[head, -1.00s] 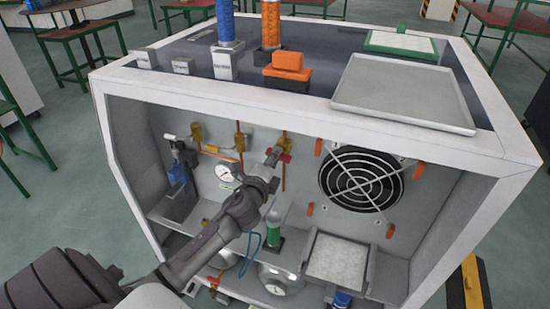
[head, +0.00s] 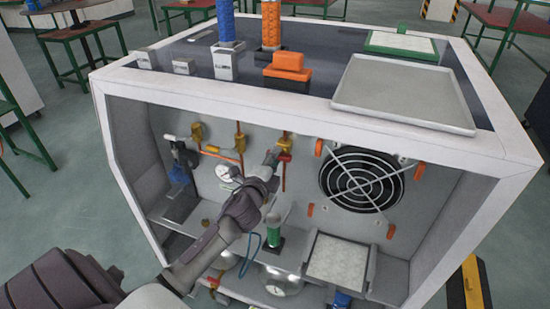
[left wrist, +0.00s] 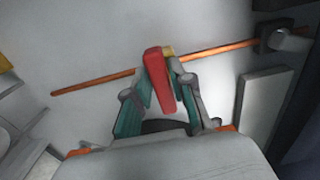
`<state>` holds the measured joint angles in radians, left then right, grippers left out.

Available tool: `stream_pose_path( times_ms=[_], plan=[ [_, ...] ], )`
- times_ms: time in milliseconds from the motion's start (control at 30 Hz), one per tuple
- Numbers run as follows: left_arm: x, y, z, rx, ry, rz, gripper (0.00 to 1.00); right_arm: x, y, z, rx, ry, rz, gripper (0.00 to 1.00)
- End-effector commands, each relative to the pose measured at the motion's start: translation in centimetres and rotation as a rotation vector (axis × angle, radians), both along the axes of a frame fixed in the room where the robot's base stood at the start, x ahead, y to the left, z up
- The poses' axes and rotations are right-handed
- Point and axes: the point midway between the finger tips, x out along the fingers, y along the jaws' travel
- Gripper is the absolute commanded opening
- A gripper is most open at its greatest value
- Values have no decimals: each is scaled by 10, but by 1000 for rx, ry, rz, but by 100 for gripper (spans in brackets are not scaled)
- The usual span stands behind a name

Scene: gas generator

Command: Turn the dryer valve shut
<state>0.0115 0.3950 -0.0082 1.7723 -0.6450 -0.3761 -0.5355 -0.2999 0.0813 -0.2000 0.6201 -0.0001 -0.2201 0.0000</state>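A small brass valve with a red handle (head: 285,156) sits on an orange pipe at the upper middle of the generator's back panel. My left gripper (head: 273,158) reaches up to it from the lower left. In the left wrist view, the red handle (left wrist: 160,80) stands between the two fingertips of the left gripper (left wrist: 163,85), which look closed against its sides. A bit of brass shows behind the handle, with the orange pipe (left wrist: 95,82) running past it. The gripper partly hides the valve in the head view. My right gripper is out of view.
Two more brass valves, left (head: 198,134) and middle (head: 239,143), sit left of the gripper. A gauge (head: 223,172) is below them. A fan (head: 361,179) is on the right. A green-banded cylinder (head: 273,236) stands below the gripper. The white housing frame (head: 300,122) edges the opening.

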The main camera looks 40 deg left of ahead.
Motion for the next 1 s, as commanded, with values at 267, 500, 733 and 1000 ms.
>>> stream_pose_path(
  times_ms=[267,500,733,1000],
  plan=[
    [0,0,0,3,1,-1,44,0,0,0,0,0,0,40],
    [-9,-3,-1,3,3,-2,44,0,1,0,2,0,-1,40],
    [-53,-13,-2,1,4,-2,44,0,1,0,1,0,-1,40],
    [-102,-25,-1,1,2,-1,44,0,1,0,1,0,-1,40]
  ],
)
